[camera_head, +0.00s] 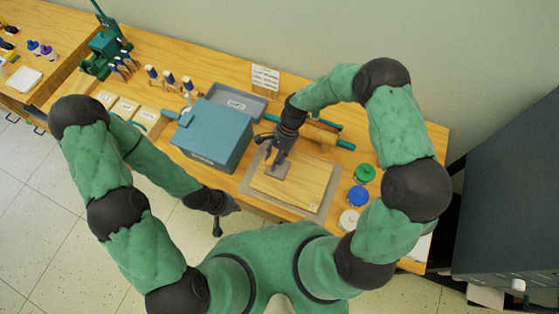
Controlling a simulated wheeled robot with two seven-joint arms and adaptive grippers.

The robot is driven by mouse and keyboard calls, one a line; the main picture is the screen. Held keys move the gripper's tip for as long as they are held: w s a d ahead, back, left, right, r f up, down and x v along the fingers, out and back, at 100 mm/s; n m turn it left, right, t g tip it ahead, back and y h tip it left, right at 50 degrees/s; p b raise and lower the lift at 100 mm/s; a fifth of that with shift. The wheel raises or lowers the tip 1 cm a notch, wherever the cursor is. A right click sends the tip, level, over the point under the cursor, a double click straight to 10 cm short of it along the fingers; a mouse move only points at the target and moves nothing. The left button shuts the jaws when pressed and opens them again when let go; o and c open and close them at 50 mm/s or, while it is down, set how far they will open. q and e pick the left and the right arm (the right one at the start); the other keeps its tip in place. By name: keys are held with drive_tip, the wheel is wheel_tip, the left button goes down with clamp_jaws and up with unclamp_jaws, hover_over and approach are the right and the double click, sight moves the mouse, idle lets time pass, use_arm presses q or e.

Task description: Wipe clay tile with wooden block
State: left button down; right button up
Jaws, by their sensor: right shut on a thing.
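A flat tan slab, which looks like the clay tile (312,186), lies on a grey mat (251,191) near the front of the workbench. My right gripper (276,163) points down over the left part of the slab. It is shut on a small greyish block (279,172), seemingly the wooden block, at or just above the slab's surface. Whether the block touches the slab is hard to tell. My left gripper (222,214) hangs at the bench's front edge, left of the mat, away from the slab. Its fingers are too small and dark to read.
A blue box (212,135) stands left of the mat, with a grey tray (238,103) behind it. A rolling pin (318,132) lies behind the slab. Green (365,174), blue (359,196) and white (348,221) lidded jars line the right side. A dark cabinet (510,190) stands at right.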

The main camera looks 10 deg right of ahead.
drive_tip(key=shift+w+a+f, duration=0.1)
drive_tip(key=shift+w+a, duration=0.4)
drive_tip(key=shift+a, duration=0.2)
